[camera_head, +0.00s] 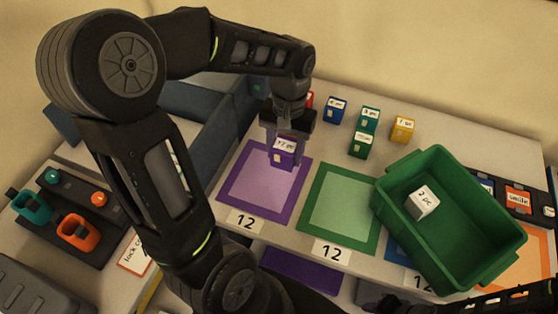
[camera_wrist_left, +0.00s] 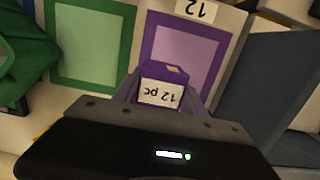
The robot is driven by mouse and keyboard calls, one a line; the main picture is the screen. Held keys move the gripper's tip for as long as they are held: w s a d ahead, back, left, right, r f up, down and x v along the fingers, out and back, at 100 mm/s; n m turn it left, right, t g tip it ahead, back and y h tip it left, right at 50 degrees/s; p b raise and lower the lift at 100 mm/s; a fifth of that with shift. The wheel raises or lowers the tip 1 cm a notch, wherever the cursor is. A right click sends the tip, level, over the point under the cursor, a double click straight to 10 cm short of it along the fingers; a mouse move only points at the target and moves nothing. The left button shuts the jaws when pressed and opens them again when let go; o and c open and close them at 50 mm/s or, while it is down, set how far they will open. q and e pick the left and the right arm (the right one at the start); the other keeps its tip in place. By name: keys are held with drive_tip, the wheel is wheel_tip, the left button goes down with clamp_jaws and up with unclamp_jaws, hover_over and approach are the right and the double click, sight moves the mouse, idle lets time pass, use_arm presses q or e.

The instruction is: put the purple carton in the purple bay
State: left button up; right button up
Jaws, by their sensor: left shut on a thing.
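The purple carton (camera_head: 283,152) has a white "12 pc" label and is held between the fingers of my left gripper (camera_head: 285,140). In the head view it shows over the back right part of the purple bay (camera_head: 232,204), a purple-bordered square marked 12. In the left wrist view the carton (camera_wrist_left: 163,88) sits between the fingers, with the purple bay (camera_wrist_left: 188,48) beyond it. I cannot tell whether the carton touches the bay's surface. My right gripper is not clearly in view.
A green bay (camera_head: 340,208) lies right of the purple one. A green crate (camera_head: 470,225) holding a white carton (camera_head: 422,202) covers part of a blue bay. Blue, green and yellow cartons (camera_head: 402,130) stand at the back. A blue-grey partition (camera_head: 225,135) rises left of the purple bay.

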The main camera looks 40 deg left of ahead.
use_arm(q)
drive_tip(key=shift+s, duration=0.25)
hover_over(283, 185)
drive_tip(key=shift+w+a+f, duration=0.1)
drive_tip(key=shift+f, duration=1.45)
drive_tip(key=shift+w+f, duration=0.1)
drive_tip(key=shift+f, duration=1.45)
wheel_tip(283, 185, down, 4)
drive_tip(key=shift+r+p, duration=0.25)
drive_tip(key=shift+p, duration=0.1)
drive_tip(key=shift+f, duration=0.1)
drive_tip(key=shift+f, duration=0.25)
drive_tip(key=o, duration=1.5)
drive_tip(key=shift+r, duration=0.1)
drive_tip(key=shift+r, duration=0.1)
